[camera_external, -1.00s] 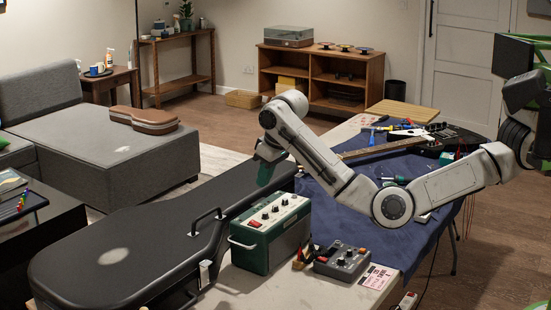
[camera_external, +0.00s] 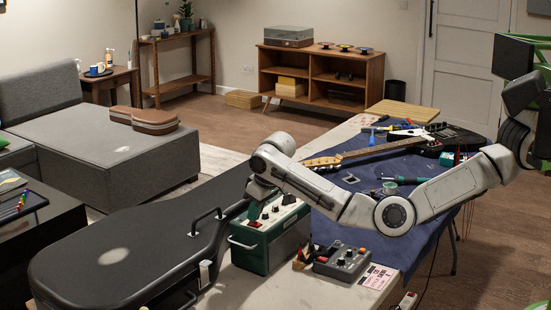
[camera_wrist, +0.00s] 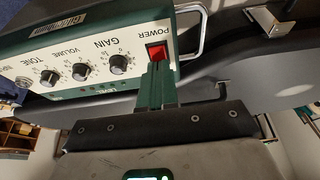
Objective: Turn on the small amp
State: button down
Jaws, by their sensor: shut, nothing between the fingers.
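The small amp (camera_external: 268,252) is a green box with a pale top panel, standing on the table beside the guitar case. In the wrist view, its panel (camera_wrist: 95,45) carries a red switch (camera_wrist: 157,52) marked POWER and knobs marked GAIN, VOLUME and TONE. My gripper (camera_wrist: 156,66) is shut and empty. Its fingertips are at the edge of the red switch and hide part of it; I cannot tell whether they touch. Which way the switch is tipped is not clear.
The black guitar case (camera_external: 110,245) lies left of the amp, its handle standing up. A grey pedal (camera_external: 343,262) sits right of the amp. Behind, an electric guitar (camera_external: 460,137) and tools lie on a blue cloth (camera_external: 395,230).

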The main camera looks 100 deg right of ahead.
jog(key=shift+w+d+p, duration=0.1)
jog(key=shift+p, duration=0.4)
jog(key=shift+f, duration=0.45)
jog(key=shift+s+a+f+p, duration=0.2)
jog(key=shift+s+a+p, duration=0.45)
jog(key=shift+p, duration=0.1)
jog(key=shift+r, duration=0.1)
notch_tip(320, 180, up, 5)
jog(key=p, duration=0.5)
jog(key=shift+s+a, duration=0.1)
jog(key=shift+a, duration=0.05)
jog(key=v, duration=0.9)
jog(key=shift+s+r+b, duration=0.15)
jog(key=shift+r+b, duration=0.2)
jog(key=shift+b, duration=0.1)
